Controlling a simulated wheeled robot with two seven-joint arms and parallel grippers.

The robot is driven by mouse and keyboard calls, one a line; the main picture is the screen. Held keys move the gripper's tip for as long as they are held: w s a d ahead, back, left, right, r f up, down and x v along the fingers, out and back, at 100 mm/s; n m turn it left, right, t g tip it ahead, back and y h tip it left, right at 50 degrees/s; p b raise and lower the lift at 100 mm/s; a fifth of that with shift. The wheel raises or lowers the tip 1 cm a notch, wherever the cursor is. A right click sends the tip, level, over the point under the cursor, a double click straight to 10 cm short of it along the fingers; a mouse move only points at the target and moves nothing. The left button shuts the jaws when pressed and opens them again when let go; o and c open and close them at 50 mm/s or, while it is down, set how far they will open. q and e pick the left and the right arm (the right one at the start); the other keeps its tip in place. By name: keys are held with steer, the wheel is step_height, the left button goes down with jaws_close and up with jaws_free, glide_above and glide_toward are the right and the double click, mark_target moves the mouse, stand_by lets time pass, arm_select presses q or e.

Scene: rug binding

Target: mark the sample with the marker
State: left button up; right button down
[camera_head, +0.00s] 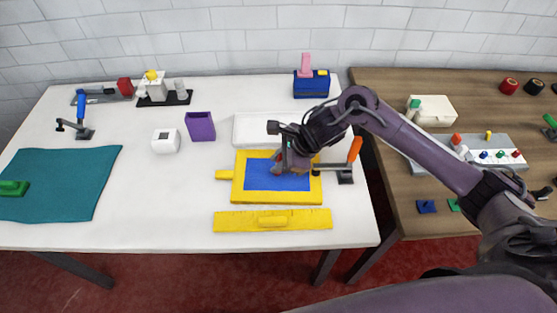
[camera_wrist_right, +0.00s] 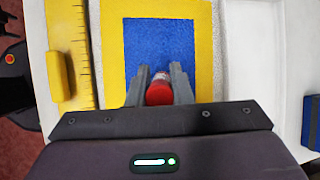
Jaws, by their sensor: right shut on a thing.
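The sample is a blue panel (camera_head: 261,180) inside a yellow frame (camera_head: 238,190) on the white table. It also shows in the right wrist view as the blue panel (camera_wrist_right: 140,40) with the yellow frame (camera_wrist_right: 205,40) around it. My right gripper (camera_head: 281,161) is over the right part of the blue panel. It is shut on a red-ended, short round thing, apparently the marker (camera_wrist_right: 158,94), which sits between the two fingers (camera_wrist_right: 160,72). The marker's far end is hard to see, so I cannot tell whether it touches the panel. My left gripper is not in view.
A clamp with an orange handle (camera_head: 355,150) stands at the frame's right side. A yellow ruler (camera_head: 300,219) lies in front, a white tray (camera_head: 247,129) behind.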

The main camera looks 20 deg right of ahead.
steer(key=shift+s+f, duration=0.1)
steer(key=shift+r+p, duration=1.75)
steer(key=shift+r, duration=1.8)
steer(key=shift+a, duration=0.1)
